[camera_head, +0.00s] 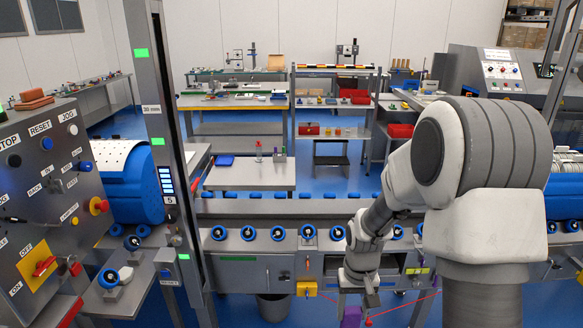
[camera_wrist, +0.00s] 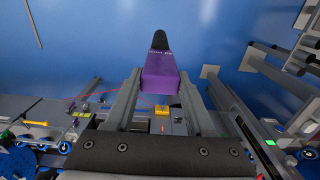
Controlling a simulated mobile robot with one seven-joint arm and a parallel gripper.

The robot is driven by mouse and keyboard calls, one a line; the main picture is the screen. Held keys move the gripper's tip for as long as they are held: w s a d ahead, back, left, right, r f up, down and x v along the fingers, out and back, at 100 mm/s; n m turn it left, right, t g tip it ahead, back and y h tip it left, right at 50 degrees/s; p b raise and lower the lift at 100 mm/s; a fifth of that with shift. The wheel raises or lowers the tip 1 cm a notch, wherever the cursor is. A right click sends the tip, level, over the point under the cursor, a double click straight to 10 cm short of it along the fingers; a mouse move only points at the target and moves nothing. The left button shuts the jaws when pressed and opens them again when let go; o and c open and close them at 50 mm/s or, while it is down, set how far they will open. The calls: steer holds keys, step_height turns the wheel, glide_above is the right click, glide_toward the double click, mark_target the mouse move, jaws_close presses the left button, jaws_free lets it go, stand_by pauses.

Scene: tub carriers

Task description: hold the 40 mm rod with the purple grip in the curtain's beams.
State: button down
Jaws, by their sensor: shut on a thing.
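My gripper (camera_wrist: 158,92) is shut on the purple grip (camera_wrist: 160,80) of the rod, seen between its two fingers in the wrist view. The dark rod end (camera_wrist: 159,40) sticks out beyond the grip, with small unreadable marks near it. In the head view the purple grip (camera_head: 351,317) shows at the bottom edge, below my wrist; the rod itself is hidden or out of frame there. A tall grey curtain post (camera_head: 160,100) stands at the left, labelled 30 mm, with green lit squares and a blue bar display. The purple grip is well right of this post. No beams are visible.
A roller conveyor (camera_head: 270,207) with blue-rimmed wheels runs across behind my arm. A red cord (camera_head: 405,305) runs low near my gripper, by a yellow box (camera_head: 306,288). A control panel (camera_head: 50,190) stands at the left, with a bin (camera_head: 273,307) below the conveyor.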

step_height(320, 180, up, 6)
steer(key=p, duration=0.3)
steer(key=shift+f+p, duration=0.1)
steer(key=shift+p, duration=0.3)
steer(key=shift+w, duration=0.1)
